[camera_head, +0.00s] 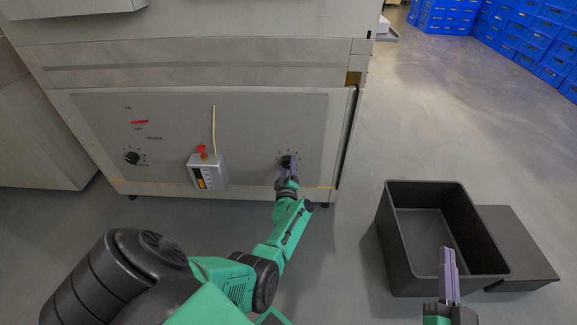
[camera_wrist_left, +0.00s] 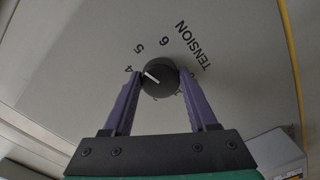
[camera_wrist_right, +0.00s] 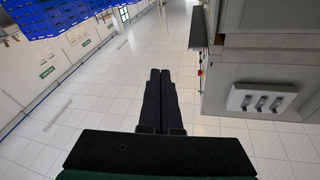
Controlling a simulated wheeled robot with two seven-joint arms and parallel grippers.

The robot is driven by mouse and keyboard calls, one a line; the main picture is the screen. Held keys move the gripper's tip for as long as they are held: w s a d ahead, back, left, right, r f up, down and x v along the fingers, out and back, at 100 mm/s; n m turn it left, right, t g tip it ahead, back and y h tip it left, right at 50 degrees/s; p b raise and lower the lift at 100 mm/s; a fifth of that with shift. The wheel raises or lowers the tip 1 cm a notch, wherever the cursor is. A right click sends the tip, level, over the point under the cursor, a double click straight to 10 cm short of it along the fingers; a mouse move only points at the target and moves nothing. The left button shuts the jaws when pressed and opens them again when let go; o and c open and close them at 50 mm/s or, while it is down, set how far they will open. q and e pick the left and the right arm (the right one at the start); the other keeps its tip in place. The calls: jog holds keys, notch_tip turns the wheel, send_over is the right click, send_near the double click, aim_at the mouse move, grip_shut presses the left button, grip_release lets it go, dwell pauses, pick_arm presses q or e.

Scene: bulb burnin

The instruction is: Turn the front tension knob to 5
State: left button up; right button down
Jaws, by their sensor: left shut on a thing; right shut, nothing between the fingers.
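The tension knob (camera_head: 287,160) is a round black dial low at the right of the grey machine panel. It shows close up in the left wrist view (camera_wrist_left: 160,77), with TENSION and the numbers 4, 5 and 6 printed around it; other marks are partly hidden. Its white pointer line points up-left, close to 4 and slightly toward 5. My left gripper (camera_wrist_left: 161,76) is shut on the knob, one purple finger on each side. My right gripper (camera_head: 448,262) is shut and empty, apart from the panel, and also shows in the right wrist view (camera_wrist_right: 160,75).
A second black knob (camera_head: 132,158) and a red switch (camera_head: 139,122) are at the panel's left. A small grey box (camera_head: 207,172) with a red knob sticks out mid-panel. A black open bin (camera_head: 400,245) stands on the floor at right, near my right gripper. Blue crates (camera_head: 515,30) are far back.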

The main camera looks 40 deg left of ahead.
pick_arm(q)
jog(key=shift+m, duration=1.2)
pick_arm(e)
jog(key=shift+g, duration=0.7)
jog(key=shift+s+a+f, duration=0.1)
jog(key=shift+s+f, duration=0.15)
jog(key=shift+f, duration=0.4)
jog(key=shift+s+a+f, duration=0.1)
jog(key=shift+s+f, duration=0.1)
jog(key=shift+f, duration=0.4)
jog(key=shift+s+f, duration=0.25)
jog(key=shift+f, duration=0.4)
pick_arm(q)
jog(key=o, duration=1.4)
